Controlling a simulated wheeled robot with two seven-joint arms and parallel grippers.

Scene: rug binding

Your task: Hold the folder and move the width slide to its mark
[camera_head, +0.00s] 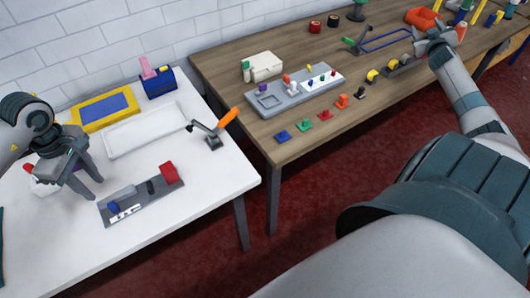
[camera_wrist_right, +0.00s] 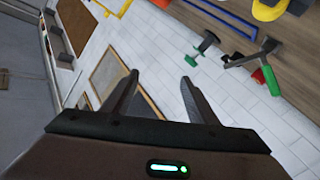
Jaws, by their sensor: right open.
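A grey base plate (camera_head: 135,206) lies on the white table, carrying a red block (camera_head: 169,173), a blue knob (camera_head: 114,207) beside a white marked strip and a dark upright piece; it looks like the folder with its slide. I cannot make out the mark. My left gripper (camera_head: 83,203) is left of the plate, pointing down, fingers apart and apparently empty. My right gripper (camera_head: 426,28) is far off over the wooden table's right part; in the right wrist view its fingers (camera_wrist_right: 158,88) are spread with nothing between them.
An orange-handled toggle clamp (camera_head: 214,133) stands at the white table's right side. A white tray (camera_head: 146,130), yellow-framed blue pad (camera_head: 104,108) and blue box (camera_head: 158,83) lie behind. A gap separates the wooden table (camera_head: 225,80), which bears a grey fixture (camera_head: 294,98) and small coloured pieces.

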